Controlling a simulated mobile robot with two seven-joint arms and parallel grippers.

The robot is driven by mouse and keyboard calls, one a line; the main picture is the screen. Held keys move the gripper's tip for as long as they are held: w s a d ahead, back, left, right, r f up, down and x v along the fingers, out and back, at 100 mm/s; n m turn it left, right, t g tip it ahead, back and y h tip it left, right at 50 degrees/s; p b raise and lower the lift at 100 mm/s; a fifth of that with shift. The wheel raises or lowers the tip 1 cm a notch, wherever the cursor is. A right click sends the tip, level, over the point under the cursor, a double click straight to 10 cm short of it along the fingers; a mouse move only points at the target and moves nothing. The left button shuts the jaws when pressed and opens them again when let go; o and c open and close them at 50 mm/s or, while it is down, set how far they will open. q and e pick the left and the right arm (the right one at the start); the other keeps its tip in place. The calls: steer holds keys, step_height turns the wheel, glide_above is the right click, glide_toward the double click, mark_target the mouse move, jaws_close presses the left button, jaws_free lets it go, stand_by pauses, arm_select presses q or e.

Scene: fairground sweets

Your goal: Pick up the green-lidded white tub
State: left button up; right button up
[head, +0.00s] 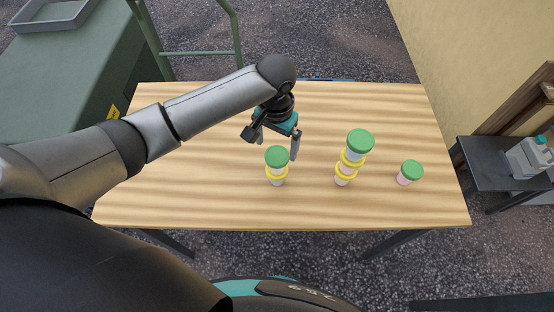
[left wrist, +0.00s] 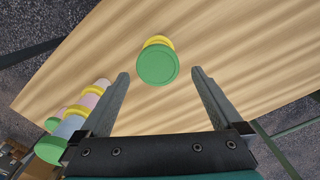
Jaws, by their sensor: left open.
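The green-lidded white tub (head: 277,157) stands upright on top of a yellow-lidded tub (head: 277,179), left of the other tubs on the wooden table. In the left wrist view its round green lid (left wrist: 157,67) shows from above, with a bit of yellow behind it. My left gripper (head: 276,143) is open and empty, with its fingers pointing down toward the tub. In the left wrist view the lid lies ahead, in line with the gap between the fingertips (left wrist: 160,73). The tub's sides are mostly hidden there. My right gripper is in neither view.
A taller stack (head: 350,160) of green- and yellow-lidded tubs stands to the right. A single pinkish green-lidded tub (head: 408,173) stands farther right. The wooden table (head: 200,190) is clear on its left side and along the back. A grey side table (head: 495,170) is at the right.

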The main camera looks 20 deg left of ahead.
mark_target(277, 154)
arm_select(q)
steer(key=shift+d+f, duration=0.15)
steer(key=shift+f, duration=2.8)
steer(key=shift+c, duration=0.4)
steer(key=c, duration=1.2)
